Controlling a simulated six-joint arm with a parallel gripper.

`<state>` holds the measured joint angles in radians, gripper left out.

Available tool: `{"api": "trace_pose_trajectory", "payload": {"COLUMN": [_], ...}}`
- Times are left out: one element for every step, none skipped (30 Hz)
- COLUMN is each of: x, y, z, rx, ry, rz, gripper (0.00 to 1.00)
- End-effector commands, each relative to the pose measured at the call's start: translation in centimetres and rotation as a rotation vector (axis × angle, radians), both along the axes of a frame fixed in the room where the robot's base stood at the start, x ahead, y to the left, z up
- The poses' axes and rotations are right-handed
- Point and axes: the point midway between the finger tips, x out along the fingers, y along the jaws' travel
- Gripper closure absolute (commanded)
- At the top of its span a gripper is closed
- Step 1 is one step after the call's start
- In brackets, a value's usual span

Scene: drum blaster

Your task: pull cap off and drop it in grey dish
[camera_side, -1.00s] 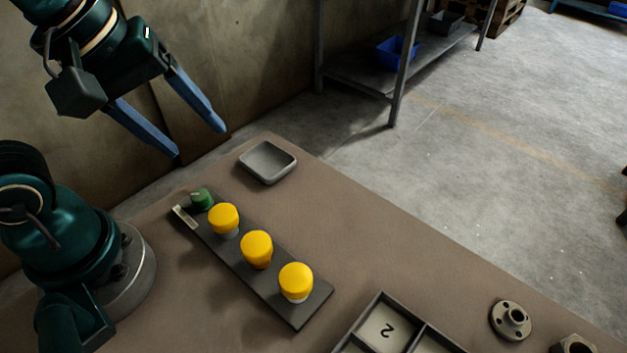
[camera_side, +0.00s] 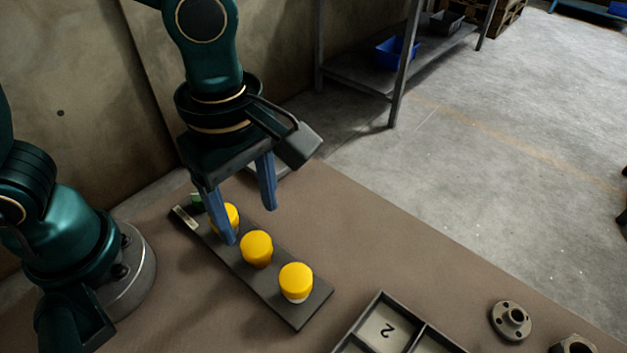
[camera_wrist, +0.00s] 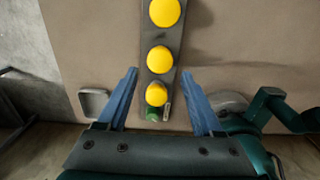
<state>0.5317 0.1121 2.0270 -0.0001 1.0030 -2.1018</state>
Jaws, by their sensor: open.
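Three yellow caps stand in a row on a dark bar on the table (camera_side: 400,255). The cap at the green-knob end (camera_side: 232,213) is partly hidden by a finger in the side view. The middle cap (camera_side: 256,248) and the far-end cap (camera_side: 296,281) are in full view. My gripper (camera_side: 249,226) is open and empty, pointing down above the bar near the green-knob-end cap. In the wrist view, that cap (camera_wrist: 157,94) lies between my two fingers. The grey dish (camera_wrist: 93,103) is left of the fingers; my gripper mostly hides it in the side view.
The dark bar (camera_side: 314,312) bears a green knob (camera_side: 196,201) and a pale label (camera_side: 185,217) at one end. A divided tray (camera_side: 349,338) marked 2 and a flanged metal part (camera_side: 511,320) lie at the front right. The table between is clear.

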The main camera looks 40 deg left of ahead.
Motion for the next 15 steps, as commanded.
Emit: {"api": "trace_pose_trajectory", "payload": {"x": [-0.1, -0.1, -0.1, -0.1, -0.1, -0.1, -0.1, -0.1, -0.1, -0.1, -0.1, -0.1, -0.1, -0.1, 0.0], "y": [0.1, 0.1, 0.1, 0.1, 0.1, 0.1, 0.1, 0.1, 0.1, 0.1, 0.1, 0.1, 0.1, 0.1, 0.1], "z": [-0.6, -1.0, -1.5, -1.8, -2.2, -2.6, -2.9, -3.2, -3.7, -4.0, -4.2, -4.6, -4.8, -5.0, -5.3], "rx": [0.003, 0.003, 0.003, 0.003, 0.003, 0.003, 0.003, 0.002, 0.003, 0.002, 0.002, 0.002, 0.002, 0.002, 0.002], "ry": [0.005, 0.005, 0.005, 0.005, 0.005, 0.005, 0.004, 0.004, 0.005, 0.004, 0.004, 0.003, 0.004, 0.003, 0.003], "rz": [0.0, 0.0, 0.0, 0.0, 0.001, 0.001, 0.001, 0.001, 0.001, 0.001, 0.001, 0.001, 0.001, 0.001, 0.001], "gripper": [0.32, 0.32, 0.32, 0.32, 0.32, 0.32, 0.32, 0.32, 0.32, 0.32, 0.32, 0.32, 0.32, 0.32, 0.32]}}
